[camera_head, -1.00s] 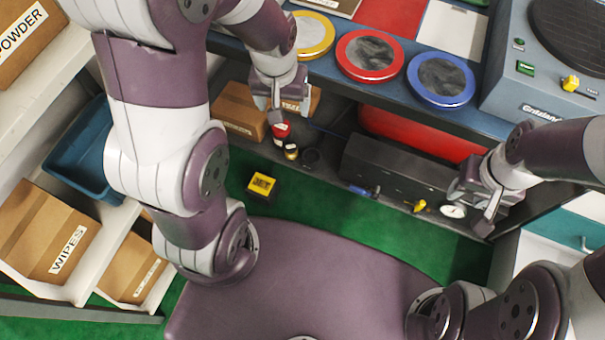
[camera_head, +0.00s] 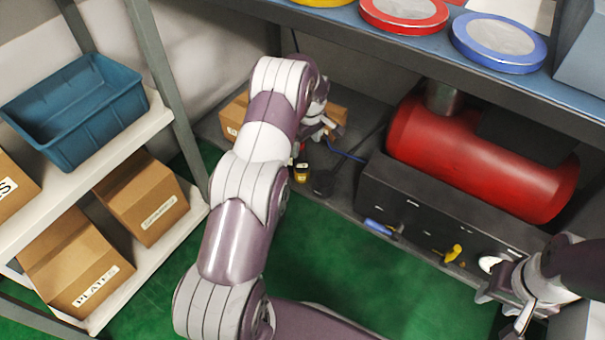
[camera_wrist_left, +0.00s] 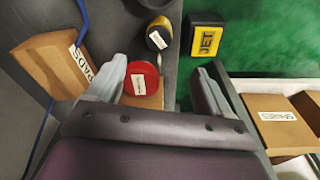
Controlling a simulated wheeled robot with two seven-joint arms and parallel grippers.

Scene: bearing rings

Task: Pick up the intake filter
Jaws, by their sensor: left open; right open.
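I cannot tell for sure which thing is the intake filter; labels are too small to read. In the left wrist view, a red round can (camera_wrist_left: 143,80) with a white label lies between the fingers of my left gripper (camera_wrist_left: 163,68), nearer the left finger. A black and yellow can (camera_wrist_left: 158,38) stands just beyond it; it also shows in the head view (camera_head: 301,173). A dark round item (camera_head: 322,184) is beside that can. My left gripper (camera_head: 322,130) is open above the lower shelf, partly hidden by its arm. My right gripper (camera_head: 506,312) is open at lower right.
Cardboard boxes (camera_head: 234,117) lie behind my left gripper. The workbench (camera_head: 420,50) overhangs the shelf. A blue bin (camera_head: 80,110) is on the left rack.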

